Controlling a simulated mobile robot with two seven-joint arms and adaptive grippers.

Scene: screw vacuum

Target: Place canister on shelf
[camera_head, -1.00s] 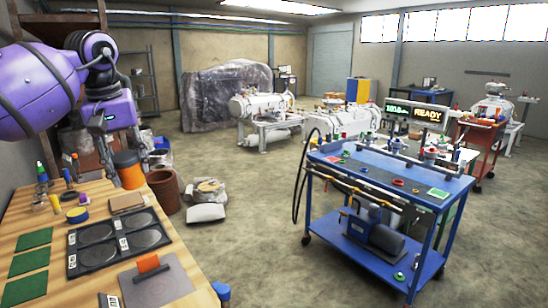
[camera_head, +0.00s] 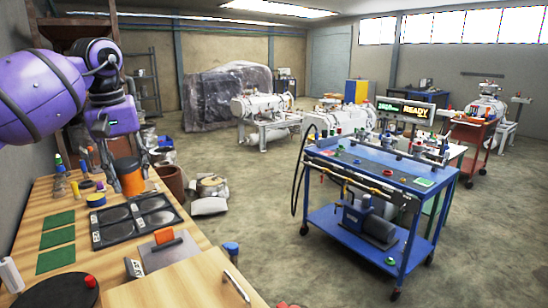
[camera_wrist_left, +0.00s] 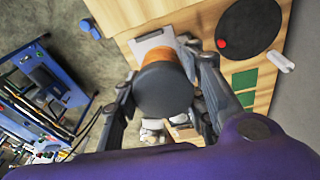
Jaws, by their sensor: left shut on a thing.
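My left gripper (camera_head: 128,181) is shut on an orange canister (camera_head: 127,164) with a dark end, held over the far part of the wooden workbench in the head view. In the left wrist view the canister (camera_wrist_left: 163,88) sits between the two fingers, its dark round end facing the camera and its orange side beyond. A brown wooden shelf (camera_head: 76,20) stands at the upper left, behind my left arm; most of it is hidden or out of frame. The canister is apart from the shelf. My right gripper is not in view.
The workbench (camera_head: 35,222) holds a black tray (camera_head: 120,238) with round recesses, green mats (camera_head: 57,239), small bottles and a black disc (camera_head: 70,291). A blue cart (camera_head: 345,218) stands to the right. Open floor (camera_head: 250,235) lies between them.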

